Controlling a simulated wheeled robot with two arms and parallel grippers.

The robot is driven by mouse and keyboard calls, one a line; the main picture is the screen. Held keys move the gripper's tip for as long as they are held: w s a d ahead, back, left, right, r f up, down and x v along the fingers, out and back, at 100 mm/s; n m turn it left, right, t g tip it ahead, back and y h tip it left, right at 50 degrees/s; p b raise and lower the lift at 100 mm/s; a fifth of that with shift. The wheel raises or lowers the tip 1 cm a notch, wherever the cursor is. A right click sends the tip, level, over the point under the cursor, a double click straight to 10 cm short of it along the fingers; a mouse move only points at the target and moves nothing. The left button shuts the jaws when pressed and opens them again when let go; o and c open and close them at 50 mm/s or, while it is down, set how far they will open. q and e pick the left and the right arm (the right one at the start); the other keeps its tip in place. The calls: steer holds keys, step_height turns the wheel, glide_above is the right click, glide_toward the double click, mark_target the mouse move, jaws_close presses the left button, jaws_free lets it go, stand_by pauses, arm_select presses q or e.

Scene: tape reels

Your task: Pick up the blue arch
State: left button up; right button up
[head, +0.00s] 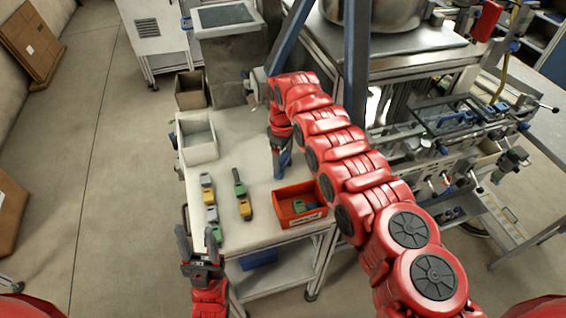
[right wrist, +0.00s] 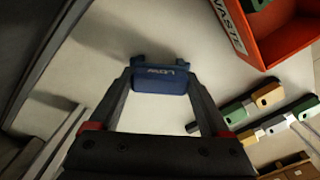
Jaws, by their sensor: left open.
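The blue arch (right wrist: 160,79) is between the two fingertips of my right gripper (right wrist: 158,84) in the right wrist view, with pale lettering on its face. The fingers meet it at both ends, so the gripper looks shut on it. The arch is hard to make out there. My left gripper (head: 197,242) is open and empty at the table's front left corner.
A red bin (head: 284,220) with a label and green pieces inside stands at the front right. Grey, yellow and green blocks (head: 209,198) lie in two rows at the left. A white bin (head: 199,152) stands behind them. The middle table surface is clear.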

steer(key=c, duration=0.4)
steer(key=shift+r, duration=0.1)
